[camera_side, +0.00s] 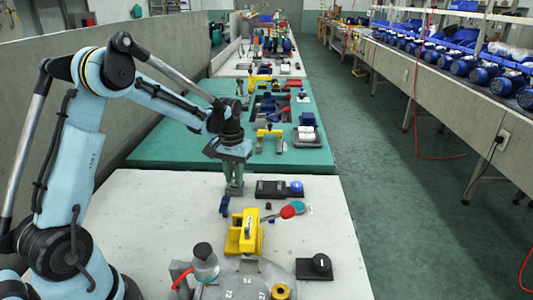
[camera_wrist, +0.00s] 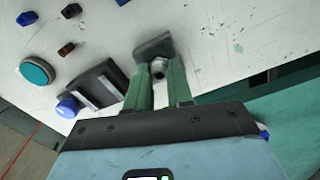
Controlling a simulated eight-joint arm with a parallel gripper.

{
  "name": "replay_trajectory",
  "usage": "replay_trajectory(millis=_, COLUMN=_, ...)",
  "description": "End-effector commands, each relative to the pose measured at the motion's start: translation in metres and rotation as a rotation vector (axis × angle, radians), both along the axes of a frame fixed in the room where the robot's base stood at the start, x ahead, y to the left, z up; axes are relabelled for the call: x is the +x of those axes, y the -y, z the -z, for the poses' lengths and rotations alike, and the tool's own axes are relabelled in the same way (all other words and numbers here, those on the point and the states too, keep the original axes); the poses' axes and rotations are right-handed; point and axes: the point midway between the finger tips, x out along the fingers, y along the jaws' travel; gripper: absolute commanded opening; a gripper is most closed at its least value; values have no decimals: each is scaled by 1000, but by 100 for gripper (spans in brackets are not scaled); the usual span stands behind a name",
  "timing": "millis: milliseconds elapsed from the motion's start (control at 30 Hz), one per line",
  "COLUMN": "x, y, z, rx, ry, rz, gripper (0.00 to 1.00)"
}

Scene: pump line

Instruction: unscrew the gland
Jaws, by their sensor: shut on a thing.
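The gland (camera_wrist: 158,68) appears as a small round metallic fitting between my fingertips in the wrist view. It is at a dark grey block (camera_wrist: 152,47) on the pale bench top; the fingers hide part of both. My gripper (camera_wrist: 160,82) has its two green fingers shut on the gland, one on each side. In the side view my gripper (camera_side: 234,191) points straight down at the pale bench near its far edge. The gland is too small and covered to make out there.
Close right is a black block with a blue knob (camera_side: 296,186). A blue piece (camera_side: 224,206), a yellow fixture (camera_side: 244,232), a red paddle (camera_side: 288,212) and a teal disc (camera_wrist: 37,72) stand nearby. The green bench (camera_side: 170,150) beyond holds more parts. Bare bench lies left of the yellow fixture.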

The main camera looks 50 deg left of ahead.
Motion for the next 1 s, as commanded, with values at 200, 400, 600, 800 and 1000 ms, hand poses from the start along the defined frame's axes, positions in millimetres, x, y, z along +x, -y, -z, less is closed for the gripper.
replay_trajectory(millis=200, x=0, y=0, z=0, rx=0, ry=0, rz=-201, gripper=0)
replay_trajectory(millis=400, x=0, y=0, z=0, rx=0, ry=0, rz=-222, gripper=0)
replay_trajectory(millis=600, x=0, y=0, z=0, rx=0, ry=0, rz=-262, gripper=0)
replay_trajectory(millis=800, x=0, y=0, z=0, rx=0, ry=0, rz=-505, gripper=0)
replay_trajectory(millis=1000, x=0, y=0, z=-1, rx=0, ry=0, rz=-744, gripper=0)
